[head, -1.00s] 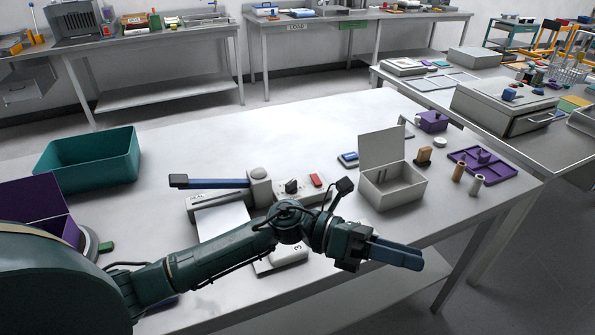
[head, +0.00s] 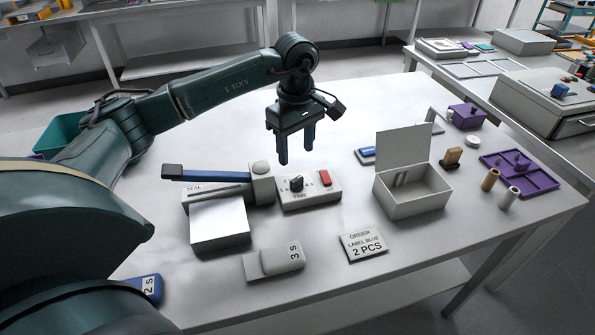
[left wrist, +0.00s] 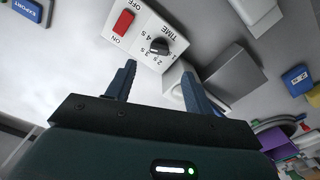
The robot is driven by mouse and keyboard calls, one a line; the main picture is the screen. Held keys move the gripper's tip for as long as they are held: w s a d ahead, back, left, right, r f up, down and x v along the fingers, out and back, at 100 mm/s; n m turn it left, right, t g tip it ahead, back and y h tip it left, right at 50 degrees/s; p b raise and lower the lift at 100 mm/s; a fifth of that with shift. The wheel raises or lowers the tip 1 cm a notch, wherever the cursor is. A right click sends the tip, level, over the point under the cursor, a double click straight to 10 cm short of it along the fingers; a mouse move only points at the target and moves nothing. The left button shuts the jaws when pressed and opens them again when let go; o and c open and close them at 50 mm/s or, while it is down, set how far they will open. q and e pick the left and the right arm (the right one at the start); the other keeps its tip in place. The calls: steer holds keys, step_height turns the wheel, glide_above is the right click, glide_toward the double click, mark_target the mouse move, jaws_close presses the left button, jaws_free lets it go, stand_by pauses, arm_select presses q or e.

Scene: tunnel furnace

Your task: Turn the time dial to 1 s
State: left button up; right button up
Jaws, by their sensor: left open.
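The time dial (head: 296,183) is a small dark knob on a light control box labelled TIME, beside a red switch (head: 325,179). In the left wrist view the dial (left wrist: 158,46) shows its black knob with second marks around it; I cannot tell surely which mark it points to. My left gripper (head: 296,156) points down, open and empty, above and behind the control box in the head view. In the left wrist view its fingertips (left wrist: 159,68) are spread, with the dial just beyond the gap, apart from them. My right gripper is not in view.
The sealer's blue-handled arm (head: 215,175) lies left of the dial. A block marked 3 s (head: 282,257) and an order card (head: 364,244) lie in front. An open-lidded grey box (head: 410,196) stands to the right. A blue 2 s piece (head: 150,287) lies front left.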

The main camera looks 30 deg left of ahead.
mark_target(297, 178)
arm_select(q)
step_height(297, 178, down, 8)
steer(key=shift+f+p, duration=0.1)
steer(key=shift+p, duration=0.35)
steer(key=c, duration=1)
